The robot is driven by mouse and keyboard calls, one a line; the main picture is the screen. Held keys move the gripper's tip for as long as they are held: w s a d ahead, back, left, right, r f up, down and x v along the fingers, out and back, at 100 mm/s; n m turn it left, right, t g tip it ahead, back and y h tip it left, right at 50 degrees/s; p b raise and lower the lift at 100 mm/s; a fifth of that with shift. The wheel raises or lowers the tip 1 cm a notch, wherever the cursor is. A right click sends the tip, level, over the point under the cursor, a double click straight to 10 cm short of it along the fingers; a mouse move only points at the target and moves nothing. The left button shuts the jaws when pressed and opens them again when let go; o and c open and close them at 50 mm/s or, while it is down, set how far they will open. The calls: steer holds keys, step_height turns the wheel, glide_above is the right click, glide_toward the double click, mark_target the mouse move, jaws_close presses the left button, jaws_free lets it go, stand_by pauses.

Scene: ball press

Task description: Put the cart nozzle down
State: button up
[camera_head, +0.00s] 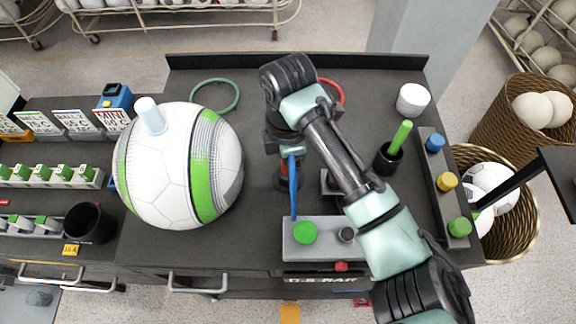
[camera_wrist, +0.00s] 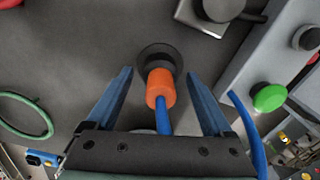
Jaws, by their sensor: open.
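The cart nozzle, with an orange body (camera_wrist: 160,88) and a blue hose (camera_wrist: 163,122), stands with its far end at a round black holder (camera_wrist: 146,52) on the dark cart top. Whether it is fully seated is hard to tell. My gripper (camera_wrist: 159,74) is open, with one blue finger on each side of the nozzle and visible gaps between. In the head view my gripper (camera_head: 288,158) points down over the holder (camera_head: 288,184), and my arm hides much of the nozzle. The blue hose (camera_head: 293,190) hangs in front.
A grey control box with a green button (camera_head: 305,232) stands at the front. A large white and green ball (camera_head: 165,168) is at left. A black cup with a green stick (camera_head: 400,138), a white cup (camera_head: 412,100) and a coloured-knob strip (camera_head: 447,182) are at right. A green ring (camera_head: 237,98) lies behind.

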step_height(320, 180, up, 11)
steer(key=shift+r, duration=0.1)
steer(key=shift+a, duration=0.1)
